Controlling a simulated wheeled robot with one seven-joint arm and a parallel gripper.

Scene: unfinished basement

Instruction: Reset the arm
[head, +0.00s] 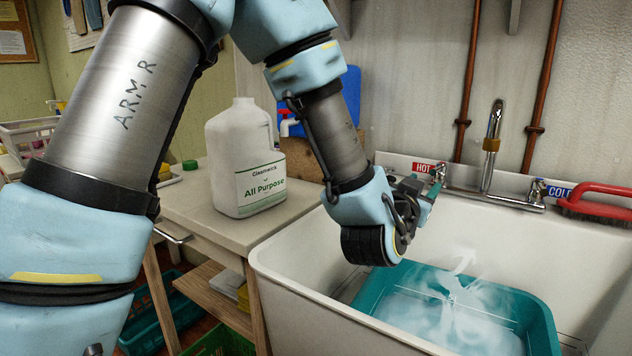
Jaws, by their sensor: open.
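My arm reaches in from the upper left and bends down over the white utility sink (258,262). My gripper (432,192) is at the end of the arm, above the sink's back left part, near the hot tap. It points away from the camera, and its fingers are small and partly hidden by the wrist. It is open, and I see nothing held in it. A teal basin (541,318) with steaming, cloudy water stands in the sink, below and to the right of my wrist.
A white All Purpose jug (240,150) without a cap stands on the wooden table (218,232) left of the sink; a green cap (190,166) lies nearby. The faucet (491,150) rises behind the sink. A blue container (340,108) stands behind my forearm.

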